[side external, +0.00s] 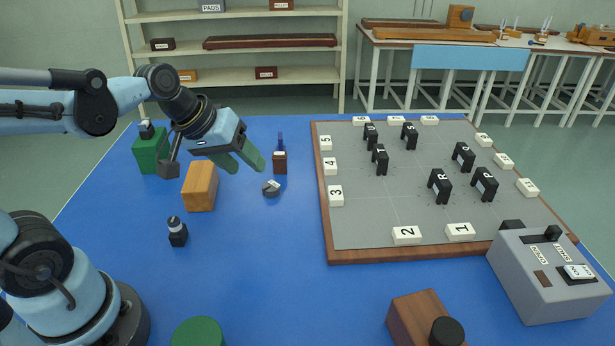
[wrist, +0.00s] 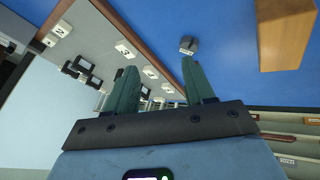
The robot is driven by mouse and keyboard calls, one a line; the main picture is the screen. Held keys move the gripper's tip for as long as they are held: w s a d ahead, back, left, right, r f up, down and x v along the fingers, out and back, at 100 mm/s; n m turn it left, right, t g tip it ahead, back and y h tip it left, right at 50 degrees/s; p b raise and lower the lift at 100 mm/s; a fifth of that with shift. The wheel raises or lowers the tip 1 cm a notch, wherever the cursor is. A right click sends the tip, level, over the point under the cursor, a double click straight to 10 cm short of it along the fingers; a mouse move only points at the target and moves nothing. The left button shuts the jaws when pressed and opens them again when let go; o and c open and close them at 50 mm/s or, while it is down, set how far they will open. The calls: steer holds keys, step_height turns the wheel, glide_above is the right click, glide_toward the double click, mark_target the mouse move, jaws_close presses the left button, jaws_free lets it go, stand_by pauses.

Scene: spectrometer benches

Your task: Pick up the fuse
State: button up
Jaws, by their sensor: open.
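No item is clearly marked as the fuse, and I cannot tell for sure which one it is. A small grey rounded piece with a pale top (side external: 271,188) lies on the blue table; it also shows in the wrist view (wrist: 188,45), just beyond one fingertip. A small dark brown block (side external: 280,164) with a blue upright part stands behind it. My gripper (side external: 247,168) has green fingers, spread apart and empty, above the table and up-left of the grey piece. In the wrist view (wrist: 158,66) nothing sits between the fingers.
A wooden block (side external: 200,186), a green block (side external: 150,152) and a black bottle-like piece (side external: 177,233) stand at left. A grey wood-edged board (side external: 350,225) with numbered tiles and black pieces is at right. A grey switch box (side external: 540,285) stands front right.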

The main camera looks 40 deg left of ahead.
steer(key=w+a+f+n+h, duration=0.1)
steer(key=w+a+n+h, duration=0.2)
steer(key=w+n, duration=0.4)
steer(key=n+t+h, duration=0.1)
steer(key=n+h, duration=0.3)
steer(key=n, duration=0.6)
glide_toward(287, 172)
step_height(287, 172, up, 5)
steer(key=s+d, duration=0.2)
steer(key=a+f+n, duration=0.1)
steer(key=a+f+n+t+h, duration=0.1)
steer(key=a+n, duration=0.1)
steer(key=shift+s+a+f+t, duration=0.2)
steer(key=shift+f+t, duration=0.1)
steer(key=shift+f, duration=0.1)
steer(key=shift+s+a+f+n+h, duration=0.1)
steer(key=shift+a+f+n+h, duration=0.3)
steer(key=shift+n, duration=0.2)
steer(key=shift+t, duration=0.3)
steer(key=x, duration=0.6)
steer(key=shift+w+d+f, duration=0.1)
steer(key=shift+w+d, duration=0.15)
steer(key=shift+w, duration=0.05)
steer(key=shift+r+x, duration=0.15)
steer(key=shift+x, duration=1.15)
steer(key=shift+r+x, duration=0.1)
steer(key=shift+x, duration=1.25)
steer(key=shift+w, duration=0.2)
steer(key=shift+c, duration=0.3)
jaws_close()
